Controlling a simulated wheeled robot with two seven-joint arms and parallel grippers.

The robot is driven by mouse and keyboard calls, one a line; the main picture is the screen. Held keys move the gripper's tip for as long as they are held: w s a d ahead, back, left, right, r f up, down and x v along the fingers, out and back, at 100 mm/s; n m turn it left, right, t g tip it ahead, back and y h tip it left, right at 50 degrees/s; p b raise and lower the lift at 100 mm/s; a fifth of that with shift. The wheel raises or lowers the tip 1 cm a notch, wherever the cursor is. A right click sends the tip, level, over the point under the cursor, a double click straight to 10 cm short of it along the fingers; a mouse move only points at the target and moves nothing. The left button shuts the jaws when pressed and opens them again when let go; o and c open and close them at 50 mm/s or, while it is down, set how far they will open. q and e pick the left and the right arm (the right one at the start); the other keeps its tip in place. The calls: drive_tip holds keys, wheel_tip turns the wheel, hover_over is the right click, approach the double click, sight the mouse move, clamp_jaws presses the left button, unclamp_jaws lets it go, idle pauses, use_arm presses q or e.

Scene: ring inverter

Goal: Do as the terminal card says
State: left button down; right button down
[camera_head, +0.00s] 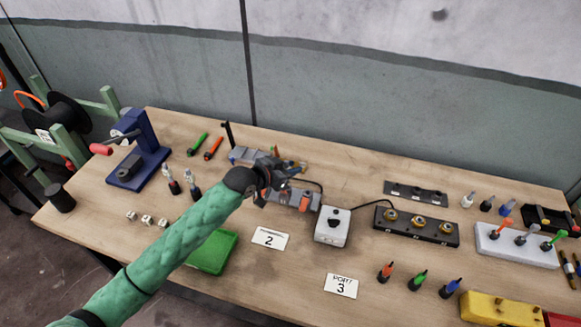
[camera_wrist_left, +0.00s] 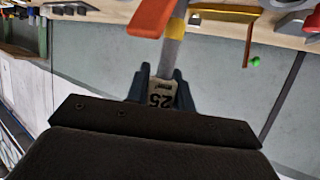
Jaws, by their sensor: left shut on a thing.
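My left gripper (camera_head: 272,180) is over the middle of the bench, above a grey and orange device (camera_head: 300,198). In the left wrist view the fingers (camera_wrist_left: 160,92) are shut on a pale piece marked 25 (camera_wrist_left: 161,98), joined to a grey shaft with a yellow band (camera_wrist_left: 174,45). The head view hides most of this piece behind the gripper. A white card with a 2 (camera_head: 270,239) and a card with a small word and a 3 (camera_head: 341,286) lie in front. A dark block with several brass-coloured posts (camera_head: 417,226) stands to the right. My right gripper is not in view.
A white box with a black knob (camera_head: 332,227) is cabled to the post block. A green tray (camera_head: 213,251) and a blue hand-cranked machine (camera_head: 140,150) are at left. A white rack (camera_head: 516,246) holds coloured drivers at right. Several small bottles (camera_head: 419,280) stand at front right.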

use_arm(q)
drive_tip(key=shift+f, duration=0.3)
drive_tip(key=shift+f+b, duration=0.3)
drive_tip(key=shift+f, duration=0.2)
drive_tip(key=c, duration=1.3)
unclamp_jaws()
drive_tip(key=shift+c, duration=0.2)
drive_tip(key=shift+o, duration=1.1)
drive_tip(key=shift+s+a+b, duration=0.55)
drive_tip(key=shift+a+b, duration=0.1)
drive_tip(key=shift+a, duration=0.05)
drive_tip(key=b+v, duration=0.2)
drive_tip(key=v, duration=0.4)
drive_tip(key=shift+r, duration=0.45)
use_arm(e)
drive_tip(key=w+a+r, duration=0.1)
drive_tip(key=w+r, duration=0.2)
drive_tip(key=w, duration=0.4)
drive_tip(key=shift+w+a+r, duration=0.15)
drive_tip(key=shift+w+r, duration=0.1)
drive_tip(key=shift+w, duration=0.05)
use_arm(q)
drive_tip(key=shift+d, duration=0.1)
